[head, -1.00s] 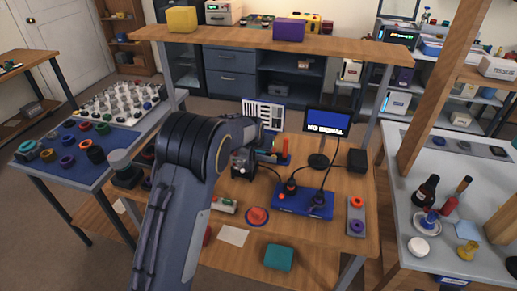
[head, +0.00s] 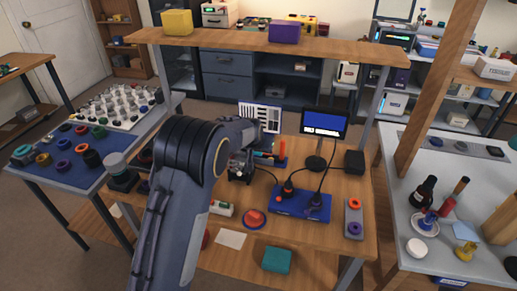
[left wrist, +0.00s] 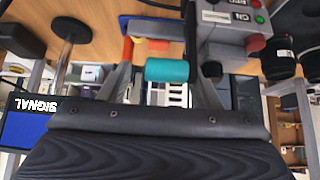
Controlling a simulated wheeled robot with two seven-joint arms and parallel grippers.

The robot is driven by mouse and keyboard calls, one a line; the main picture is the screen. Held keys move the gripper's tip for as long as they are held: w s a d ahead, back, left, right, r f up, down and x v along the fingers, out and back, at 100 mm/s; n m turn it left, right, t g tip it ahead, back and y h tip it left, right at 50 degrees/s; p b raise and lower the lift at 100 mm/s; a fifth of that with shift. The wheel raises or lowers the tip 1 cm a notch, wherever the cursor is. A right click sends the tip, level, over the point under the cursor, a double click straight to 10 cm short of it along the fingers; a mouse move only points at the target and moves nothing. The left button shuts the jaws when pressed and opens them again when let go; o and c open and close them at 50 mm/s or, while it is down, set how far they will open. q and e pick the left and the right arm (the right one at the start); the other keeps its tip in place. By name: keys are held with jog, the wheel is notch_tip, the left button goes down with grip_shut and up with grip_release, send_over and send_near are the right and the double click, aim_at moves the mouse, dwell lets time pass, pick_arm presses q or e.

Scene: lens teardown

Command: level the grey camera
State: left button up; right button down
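The grey camera (head: 241,167) stands on the wooden bench, just below my left gripper's wrist in the head view, partly hidden by my arm. The left fingers are hidden in the head view. My right gripper is not in view.
A monitor (head: 325,123) and a striped chart (head: 260,116) stand behind the camera. A blue box (head: 299,205) with cables is to its right. A wooden shelf (head: 345,48) spans the back.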

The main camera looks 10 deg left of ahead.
pick_arm(q)
jog(key=shift+s, duration=0.1)
jog(key=shift+s+a+r, duration=0.1)
jog(key=shift+r, duration=0.1)
jog(key=b+v, duration=0.1)
jog(key=v, duration=0.6)
jog(key=shift+s, duration=0.1)
